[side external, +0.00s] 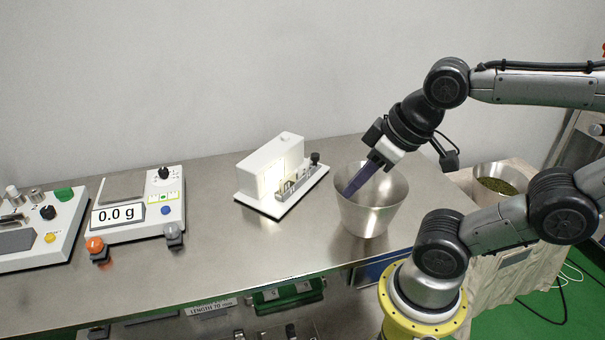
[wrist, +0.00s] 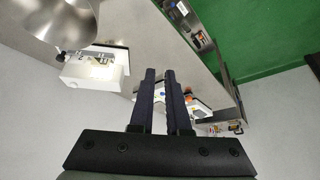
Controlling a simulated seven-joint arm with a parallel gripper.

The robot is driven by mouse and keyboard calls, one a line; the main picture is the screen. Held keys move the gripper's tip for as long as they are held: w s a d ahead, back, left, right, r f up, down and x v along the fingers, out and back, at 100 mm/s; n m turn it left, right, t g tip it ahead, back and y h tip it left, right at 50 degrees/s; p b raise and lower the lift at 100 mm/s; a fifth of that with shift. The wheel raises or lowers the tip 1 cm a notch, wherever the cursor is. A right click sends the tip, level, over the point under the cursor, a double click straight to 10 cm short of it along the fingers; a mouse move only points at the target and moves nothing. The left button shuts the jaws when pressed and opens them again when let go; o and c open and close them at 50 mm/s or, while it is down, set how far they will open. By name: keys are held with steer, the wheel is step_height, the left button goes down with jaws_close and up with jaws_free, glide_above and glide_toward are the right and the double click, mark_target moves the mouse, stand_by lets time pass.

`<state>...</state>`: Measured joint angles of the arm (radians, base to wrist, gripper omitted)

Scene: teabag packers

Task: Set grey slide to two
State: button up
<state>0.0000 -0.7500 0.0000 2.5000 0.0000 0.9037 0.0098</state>
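A white box-shaped device (side external: 268,166) stands on the steel table, with a grey slotted metal part (side external: 292,188) and a small black knob on its front right side. The grey part may be the slide; its setting is too small to read in the side view. In the wrist view the device (wrist: 95,72) is at the upper left, with a dark mark like a numeral beside its metal part. My gripper (side external: 350,190) points down and left, overlapping the metal bowl in the side view. In the wrist view my gripper (wrist: 159,72) shows a narrow empty gap between its dark fingers.
The metal bowl (side external: 370,215) stands right of the device. A scale panel (side external: 140,215) reading 0.0 g, with orange and grey knobs in front, is at the left, beside another control panel (side external: 40,225). Bare table (side external: 235,250) lies in front of the device.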

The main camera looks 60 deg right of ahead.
steer(key=o, duration=0.7)
steer(key=shift+m, duration=0.5)
steer(key=w+r, duration=0.1)
steer(key=r, duration=0.2)
steer(key=w+r, duration=0.1)
steer(key=r, duration=0.1)
steer(key=shift+w+d+r, duration=0.1)
steer(key=shift+w+r, duration=0.2)
steer(key=shift+o, duration=0.2)
steer(key=w+d+r+m, duration=0.2)
steer(key=w+d+r, duration=0.1)
steer(key=w+r, duration=0.2)
steer(key=w, duration=0.2)
steer(key=shift+w+r+h, duration=0.3)
steer(key=shift+r, duration=0.1)
steer(key=w+d+r+m+g, duration=0.1)
steer(key=w+d+r+m, duration=0.1)
steer(key=w+d, duration=0.55)
steer(key=m+g, duration=0.5)
steer(key=m, duration=0.2)
glide_above(315, 154)
step_height(315, 154, down, 23)
step_height(315, 154, down, 14)
steer(key=shift+s+a+r, duration=0.1)
steer(key=shift+r, duration=0.1)
steer(key=shift+c, duration=0.3)
